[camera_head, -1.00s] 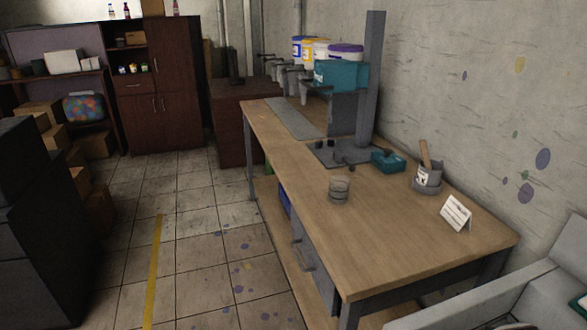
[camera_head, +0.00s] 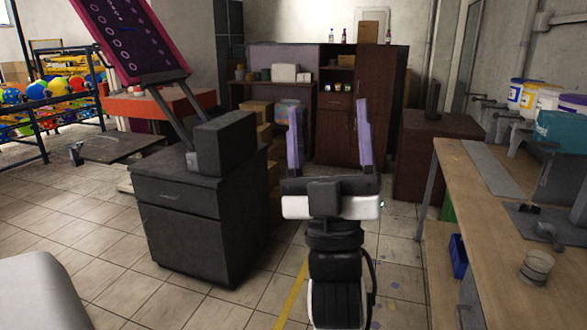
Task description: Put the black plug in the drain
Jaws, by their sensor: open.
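My gripper (camera_head: 329,140) is in the middle of the head view, raised over the floor aisle. Its two purple fingers stand upright and wide apart, with nothing between them. It is left of the wooden workbench (camera_head: 497,240) and well apart from it. I cannot make out a black plug or a drain in this view.
A dark drawer cabinet (camera_head: 195,215) stands left of my gripper. The bench holds a grey cup (camera_head: 536,267), a dark press base (camera_head: 545,222) and several paint buckets (camera_head: 535,98). Brown cupboards (camera_head: 360,105) stand at the back. Tiled floor (camera_head: 400,240) lies between cabinet and bench.

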